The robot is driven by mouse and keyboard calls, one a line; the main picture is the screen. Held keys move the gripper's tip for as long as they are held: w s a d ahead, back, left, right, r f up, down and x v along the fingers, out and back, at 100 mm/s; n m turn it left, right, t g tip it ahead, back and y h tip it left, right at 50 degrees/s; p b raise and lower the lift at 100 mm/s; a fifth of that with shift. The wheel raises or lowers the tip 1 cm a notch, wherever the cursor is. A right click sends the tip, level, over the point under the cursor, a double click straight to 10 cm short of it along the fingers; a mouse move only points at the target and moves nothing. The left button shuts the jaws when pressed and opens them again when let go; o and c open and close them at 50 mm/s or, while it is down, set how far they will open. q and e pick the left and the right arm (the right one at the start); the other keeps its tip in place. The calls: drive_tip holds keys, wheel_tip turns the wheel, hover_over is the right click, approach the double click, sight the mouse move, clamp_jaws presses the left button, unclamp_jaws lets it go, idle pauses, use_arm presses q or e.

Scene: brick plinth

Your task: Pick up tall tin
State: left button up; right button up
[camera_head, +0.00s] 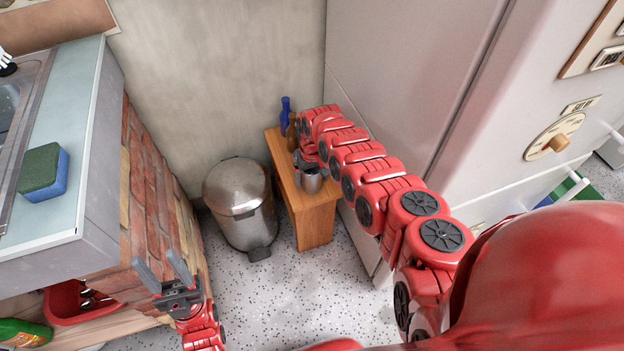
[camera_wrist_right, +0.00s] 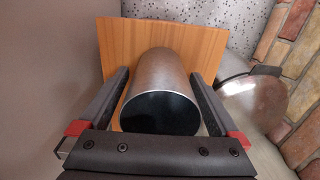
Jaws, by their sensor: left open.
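The tall tin (camera_head: 311,182) is a grey metal cylinder on the small wooden table in the corner. In the right wrist view the tin (camera_wrist_right: 161,85) shows its dark round end towards the camera. My right gripper (camera_head: 308,166) reaches down over the tin from above. In the wrist view its two fingers are spread on either side of the tin, with narrow gaps, so it looks open around it. Part of the tin is hidden by my right gripper in the head view. My left gripper (camera_head: 166,271) is open and empty beside the brick plinth.
The wooden table (camera_head: 316,220) also holds a blue bottle (camera_head: 285,112) and a brown bottle (camera_head: 291,131) close to my right arm. A metal pedal bin (camera_head: 240,205) stands to its left. A fridge (camera_head: 410,80) is at the right, the brick plinth (camera_head: 150,190) at the left.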

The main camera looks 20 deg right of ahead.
drive_tip(key=c, duration=1.2)
